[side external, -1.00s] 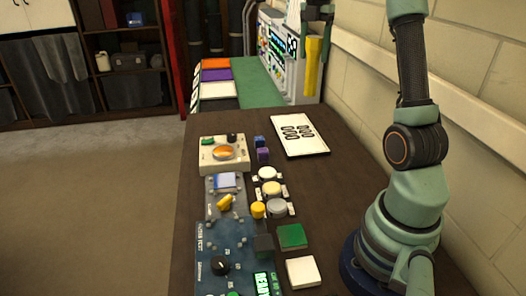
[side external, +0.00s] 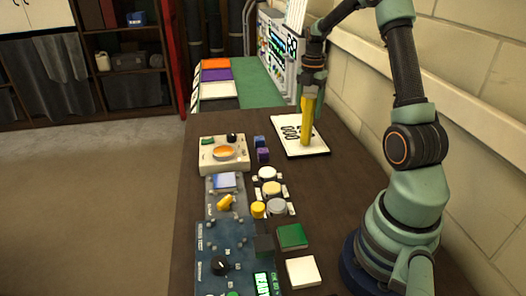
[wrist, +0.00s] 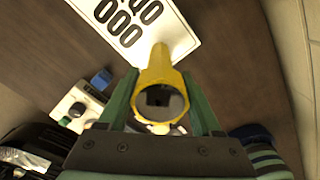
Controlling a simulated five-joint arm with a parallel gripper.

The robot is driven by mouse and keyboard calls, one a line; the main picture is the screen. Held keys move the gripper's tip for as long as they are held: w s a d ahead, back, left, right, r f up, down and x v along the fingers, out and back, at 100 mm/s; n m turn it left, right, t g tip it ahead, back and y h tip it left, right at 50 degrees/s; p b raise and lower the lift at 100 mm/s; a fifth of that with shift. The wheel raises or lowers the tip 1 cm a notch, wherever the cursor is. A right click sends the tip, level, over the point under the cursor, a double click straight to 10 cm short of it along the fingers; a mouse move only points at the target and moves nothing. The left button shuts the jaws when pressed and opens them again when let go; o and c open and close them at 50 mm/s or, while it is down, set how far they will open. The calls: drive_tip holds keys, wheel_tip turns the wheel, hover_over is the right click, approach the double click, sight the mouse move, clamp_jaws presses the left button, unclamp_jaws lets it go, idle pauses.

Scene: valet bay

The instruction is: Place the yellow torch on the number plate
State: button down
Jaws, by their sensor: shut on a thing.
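The yellow torch (side external: 306,122) is upright in my gripper (side external: 311,88), over the number plate. In the wrist view the torch (wrist: 160,82) sits between the two green fingers (wrist: 160,112), its round dark end facing the camera. The number plate (side external: 318,147) is white with black characters and lies flat on the dark table; it also shows in the wrist view (wrist: 165,30). The torch's lower end appears at or just above the plate; I cannot tell whether it touches.
A control panel (side external: 222,236), a cream box with an orange dial (side external: 222,153), and several round buttons stand left of the plate. Green (side external: 291,236) and white (side external: 303,271) square pads lie nearer. A wall runs along the right. Table around the plate's near side is clear.

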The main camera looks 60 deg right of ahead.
drive_tip(key=shift+f, duration=0.4)
drive_tip(key=shift+c, duration=0.3)
unclamp_jaws()
drive_tip(key=shift+f, duration=0.1)
